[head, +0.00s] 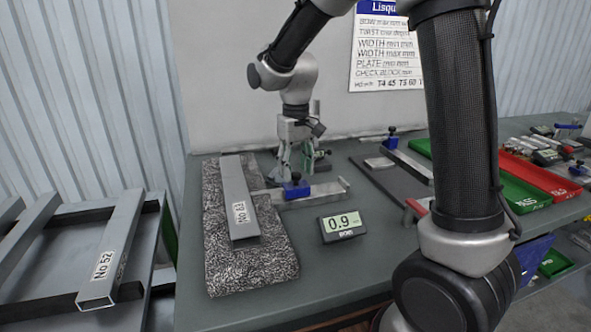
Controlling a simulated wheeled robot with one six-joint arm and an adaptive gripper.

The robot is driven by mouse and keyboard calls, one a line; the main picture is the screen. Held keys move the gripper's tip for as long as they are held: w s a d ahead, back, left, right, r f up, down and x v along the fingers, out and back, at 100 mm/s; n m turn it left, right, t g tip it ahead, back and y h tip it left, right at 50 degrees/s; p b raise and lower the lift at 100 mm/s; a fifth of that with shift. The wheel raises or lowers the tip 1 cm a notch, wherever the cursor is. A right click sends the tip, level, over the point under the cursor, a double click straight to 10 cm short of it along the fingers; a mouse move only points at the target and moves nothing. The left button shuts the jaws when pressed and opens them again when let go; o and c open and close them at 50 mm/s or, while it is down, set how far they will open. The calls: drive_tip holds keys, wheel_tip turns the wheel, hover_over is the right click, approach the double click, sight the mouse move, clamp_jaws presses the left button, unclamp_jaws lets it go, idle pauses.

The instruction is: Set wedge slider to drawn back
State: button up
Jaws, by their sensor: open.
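A blue slider block with a small knob (296,189) sits on a flat metal rail (328,193). I take it as the wedge slider, though its wedge shape is not clear. The rail lies across the table, its left end against a grey profile bar (235,190) labelled No 83. My gripper (295,171) points down, open, just behind or above the slider. I cannot tell whether its fingers touch it.
The bar rests on a speckled mat (250,268). A display reading 0.9 (342,226) stands in front of the rail. Another blue-knobbed tool (391,142) lies behind right. Green (522,196) and red (540,174) trays are at right. The table's front is clear.

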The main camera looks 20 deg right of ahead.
drive_tip(key=shift+f, duration=0.45)
clamp_jaws()
drive_tip(key=d, duration=1)
drive_tip(key=shift+d, duration=0.2)
drive_tip(key=shift+r, duration=0.1)
unclamp_jaws()
drive_tip(key=shift+d, duration=0.2)
drive_tip(key=shift+a+r, duration=0.1)
